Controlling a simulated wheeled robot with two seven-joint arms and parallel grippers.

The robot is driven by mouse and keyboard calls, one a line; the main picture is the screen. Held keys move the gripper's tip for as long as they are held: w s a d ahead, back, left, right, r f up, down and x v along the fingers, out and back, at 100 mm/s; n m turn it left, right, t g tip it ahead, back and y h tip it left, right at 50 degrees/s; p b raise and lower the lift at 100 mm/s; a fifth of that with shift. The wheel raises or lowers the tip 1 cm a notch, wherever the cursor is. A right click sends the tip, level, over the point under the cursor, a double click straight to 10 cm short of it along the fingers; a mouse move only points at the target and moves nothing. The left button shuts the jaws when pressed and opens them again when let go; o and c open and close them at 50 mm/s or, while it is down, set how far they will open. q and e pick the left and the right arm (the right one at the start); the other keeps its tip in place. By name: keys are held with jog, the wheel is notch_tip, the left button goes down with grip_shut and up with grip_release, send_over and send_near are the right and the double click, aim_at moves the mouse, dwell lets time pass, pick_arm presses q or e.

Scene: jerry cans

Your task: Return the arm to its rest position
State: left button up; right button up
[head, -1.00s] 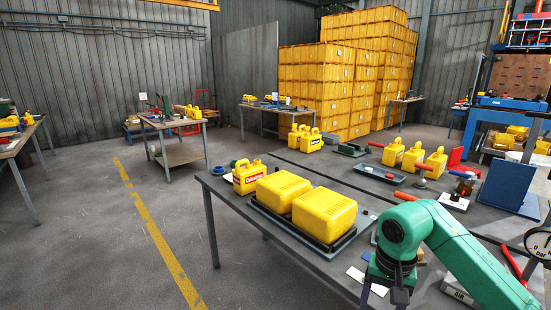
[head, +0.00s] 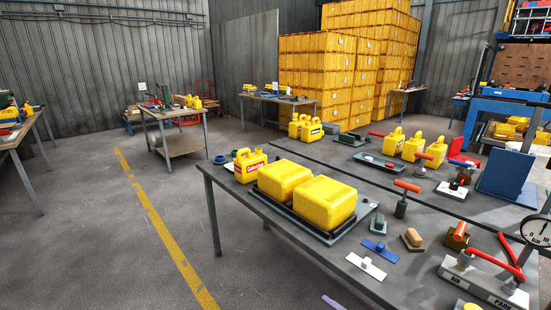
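No gripper of mine can be made out now. A small purple piece (head: 333,302) shows at the bottom edge; I cannot tell what it belongs to. On the near bench (head: 230,187), a yellow jerry can with a red label (head: 250,165) stands upright at the left corner. Beside it, two large yellow containers (head: 325,203) sit side by side in a dark tray (head: 318,236). Three yellow jerry cans (head: 413,146) stand farther back at the right, and more yellow cans (head: 312,130) stand at the back left of the benches.
A pressure gauge (head: 537,230) is at the right edge. The floor left of the bench is clear.

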jog(key=s+d+f+m+g+h, duration=0.2)
jog(key=s+d+f+m+h, duration=0.25)
jog(key=s+f+m, duration=0.5)
jog(key=s+d+f+m+g+h, duration=0.3)
jog(key=s+d+f+m, duration=0.3)
jog(key=s+f, duration=0.6)
jog(key=s+f+m+g, duration=0.3)
jog(key=s+f+m, duration=0.1)
jog(key=s, duration=0.7)
jog(key=s+a+f+m+g+h, duration=0.1)
jog(key=s+f+m+g, duration=0.2)
jog(key=s, duration=0.8)
notch_tip(320, 180, down, 4)
jog(key=shift+s+a+r+m, duration=0.15)
jog(key=shift+s+m, duration=0.25)
jog(key=shift+m, duration=0.55)
